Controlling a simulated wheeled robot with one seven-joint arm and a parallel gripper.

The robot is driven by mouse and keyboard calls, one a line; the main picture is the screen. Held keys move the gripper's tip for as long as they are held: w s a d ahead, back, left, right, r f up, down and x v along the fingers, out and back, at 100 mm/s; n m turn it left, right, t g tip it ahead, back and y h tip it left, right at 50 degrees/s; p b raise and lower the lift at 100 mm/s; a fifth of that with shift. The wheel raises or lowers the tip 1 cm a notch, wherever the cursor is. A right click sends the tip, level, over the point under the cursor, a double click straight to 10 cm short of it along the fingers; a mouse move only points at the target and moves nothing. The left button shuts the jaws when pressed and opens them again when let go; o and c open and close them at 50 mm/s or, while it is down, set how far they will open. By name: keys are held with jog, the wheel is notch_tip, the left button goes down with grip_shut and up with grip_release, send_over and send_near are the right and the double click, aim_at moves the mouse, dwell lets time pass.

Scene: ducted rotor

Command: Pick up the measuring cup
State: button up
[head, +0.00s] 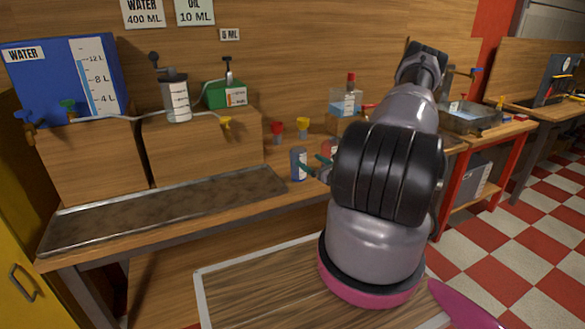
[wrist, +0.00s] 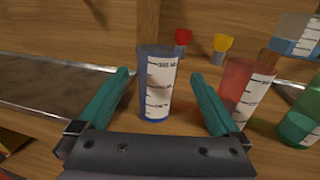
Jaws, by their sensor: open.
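A clear bluish measuring cup (wrist: 157,88) with a white scale stands upright on the wooden bench, between my gripper's fingers in the wrist view. It also shows in the head view (head: 298,164), just left of my fingertips. My gripper (wrist: 160,76) has two teal fingers, spread open, one on each side of the cup with visible gaps. In the head view my gripper (head: 315,165) is partly hidden behind my arm. A red measuring cup (wrist: 240,88) stands just right of the right finger, and a green one (wrist: 303,115) stands farther right.
A metal tray (head: 150,215) lies along the bench on the left. Red (wrist: 183,40) and yellow (wrist: 222,46) funnel-like pieces stand behind the cup. A blue water tank (head: 50,85) sits on a wooden block. A clear container (head: 345,103) stands at the back.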

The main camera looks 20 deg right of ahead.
aim_at(294, 153)
jog(key=shift+w+f, duration=0.15)
jog(key=shift+f, duration=0.2)
jog(key=x, duration=1)
jog(key=shift+w+a+f, duration=0.1)
jog(key=shift+w, duration=0.05)
jog(key=c, duration=1.3)
